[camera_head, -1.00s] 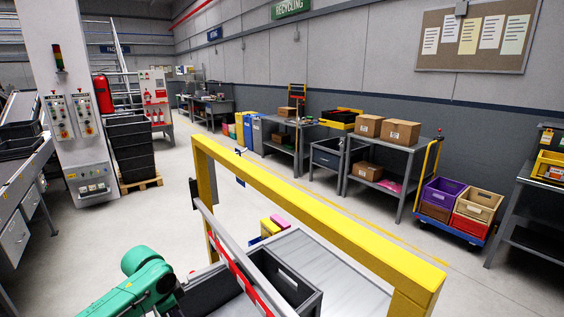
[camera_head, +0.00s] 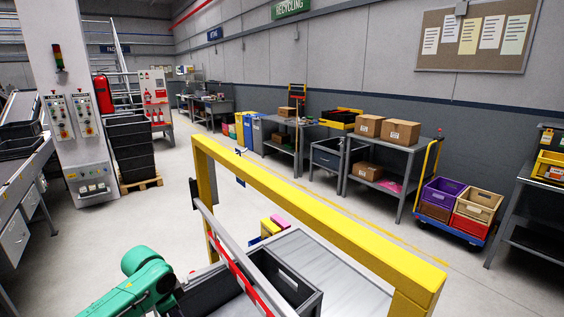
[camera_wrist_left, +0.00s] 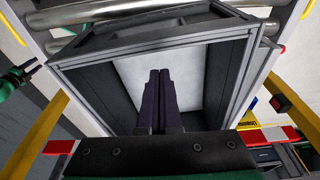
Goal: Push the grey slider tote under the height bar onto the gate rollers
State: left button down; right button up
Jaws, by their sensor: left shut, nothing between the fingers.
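The grey slider tote (camera_head: 291,275) is an open box with dark walls. It lies below a red and grey bar (camera_head: 241,270), showing on both sides of it. In the left wrist view the tote (camera_wrist_left: 205,34) is seen from above, with a pale inner floor. My left gripper (camera_wrist_left: 159,74) is shut and empty, its dark fingers pointing into the tote's opening; contact with a wall cannot be told. In the head view my green left arm hides part of the tote. Metal rollers (camera_wrist_left: 160,10) show past its far edge. My right gripper (camera_wrist_left: 36,66) appears at the left edge, fingers apart.
A yellow frame (camera_head: 310,208) spans the lane, its beam running towards the lower right. A smooth grey surface (camera_head: 335,272) lies to the right of the tote. Carts, shelves and a trolley with coloured crates (camera_head: 462,203) stand farther off along the wall.

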pick_arm(q)
jog(key=shift+f, duration=0.1)
notch_tip(320, 180, down, 5)
jog(key=shift+f+b, duration=0.1)
jog(key=shift+b, duration=1)
jog(key=s+a+p, duration=0.5)
jog(key=s+a, duration=0.3)
jog(key=a, duration=0.2)
jog(key=s+a+p, duration=0.6)
jog(key=s+a, duration=0.2)
jog(key=a, duration=0.3)
jog(key=shift+a+p, duration=0.2)
jog(key=shift+p, duration=0.1)
dwell(1.3)
